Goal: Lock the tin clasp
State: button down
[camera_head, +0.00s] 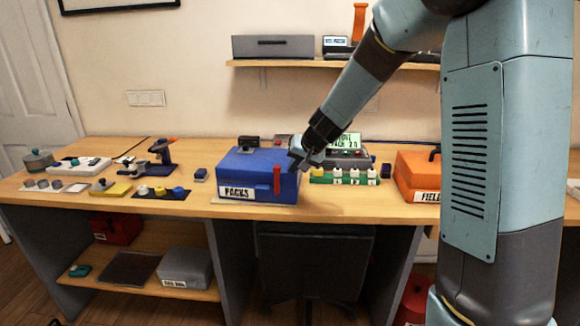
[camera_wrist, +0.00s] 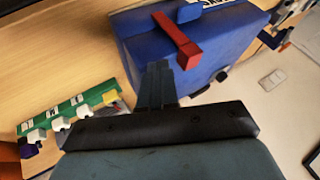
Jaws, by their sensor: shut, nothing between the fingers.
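The blue tin (camera_head: 240,180) stands on the workbench with a white label reading PACKS on its front. Its red clasp (camera_head: 276,180) sits on the front face near the right end. In the wrist view the clasp (camera_wrist: 178,42) lies as a red bar against the blue tin (camera_wrist: 235,45). My gripper (camera_head: 297,158) is at the tin's right end, close to the clasp. In the wrist view my gripper (camera_wrist: 157,75) is shut and empty, with its fingertips just beside the clasp. I cannot tell whether they touch the tin.
A green strip with white pieces (camera_head: 343,177) lies right of the tin, and an orange box (camera_head: 415,172) stands farther right. A narrow strip of bench in front is clear.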

jog(key=d+v, duration=0.1)
jog(key=v, duration=1)
jog(key=shift+d+f, duration=0.25)
jog(key=shift+f, duration=0.15)
jog(key=s+d+r+h, duration=0.1)
jog(key=s+d, duration=0.3)
jog(key=s, duration=0.6)
jog(key=s+d+r+h, duration=0.2)
jog(key=s+d, duration=0.2)
jog(key=s, duration=0.5)
jog(key=s+d+r+h, duration=0.1)
jog(key=s+d, duration=0.4)
jog(key=s, duration=0.5)
jog(key=shift+s+r+n+h, duration=0.3)
jog(key=shift+s+r+h, duration=0.1)
jog(key=shift+r, duration=0.3)
jog(key=shift+d, duration=0.1)
